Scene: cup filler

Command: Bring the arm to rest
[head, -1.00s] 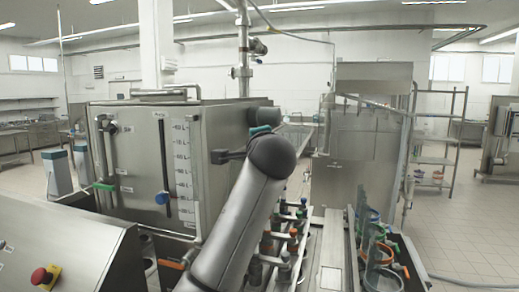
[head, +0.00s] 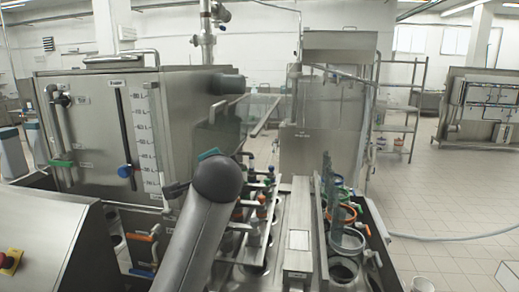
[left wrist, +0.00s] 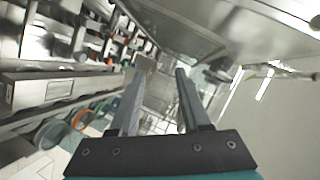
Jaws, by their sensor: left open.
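My left arm (head: 205,215) rises from the bottom of the head view, left of centre, with its rounded dark joint uppermost. A teal part shows just behind that joint; the gripper fingers cannot be made out there. In the left wrist view my left gripper (left wrist: 159,76) has its two fingers apart, with nothing between them. It points over the machine and toward the floor beyond, touching nothing that I can see. My right arm and gripper are not in view.
A steel tank (head: 100,120) with a level scale stands behind the arm on the left. Right of the arm are a row of valves (head: 262,212), cup holders (head: 346,240) and a steel cabinet (head: 322,150). The tiled floor at right is mostly open.

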